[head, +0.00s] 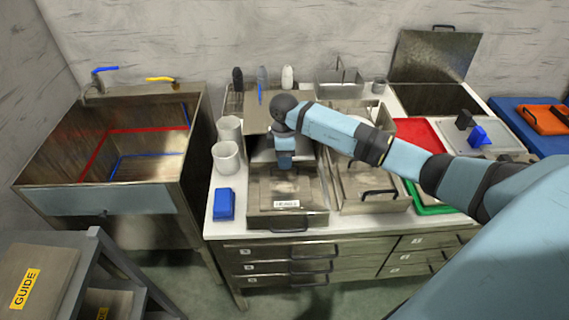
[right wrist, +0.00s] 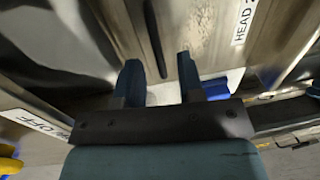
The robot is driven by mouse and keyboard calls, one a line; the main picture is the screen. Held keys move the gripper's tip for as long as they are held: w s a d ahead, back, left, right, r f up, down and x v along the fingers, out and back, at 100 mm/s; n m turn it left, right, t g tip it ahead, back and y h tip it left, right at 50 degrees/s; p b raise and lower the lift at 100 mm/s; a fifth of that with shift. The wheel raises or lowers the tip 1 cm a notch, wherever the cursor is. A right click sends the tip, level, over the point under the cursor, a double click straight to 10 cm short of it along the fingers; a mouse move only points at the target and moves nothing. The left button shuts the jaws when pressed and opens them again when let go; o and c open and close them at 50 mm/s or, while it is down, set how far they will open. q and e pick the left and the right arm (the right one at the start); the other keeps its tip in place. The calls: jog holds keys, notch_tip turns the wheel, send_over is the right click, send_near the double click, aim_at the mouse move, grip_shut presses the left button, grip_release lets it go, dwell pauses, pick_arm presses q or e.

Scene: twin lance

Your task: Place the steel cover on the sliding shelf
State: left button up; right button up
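My right gripper (head: 285,160) points down over the steel unit (head: 288,221) with the white label, at the left part of the counter. In the right wrist view its two blue fingers (right wrist: 160,76) stand apart, with steel surface and a dark seam between and beyond them. I cannot tell whether they grip that steel. A steel panel (head: 262,107) stands tilted behind the gripper; my arm partly hides it. I cannot tell for sure which piece is the steel cover or the sliding shelf. My left gripper is out of view.
A steel sink (head: 60,165) stands left, a rack with GUIDE labels (head: 25,288) at the lower left. White cups (head: 226,157) and a blue block (head: 224,204) are left of the unit. A second steel unit (head: 372,199), a red tray and a green tray lie right.

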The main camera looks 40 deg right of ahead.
notch_tip(320, 180, up, 9)
jog(key=shift+w+d+r, duration=0.2)
jog(key=shift+w+d, duration=0.05)
jog(key=shift+w, duration=0.15)
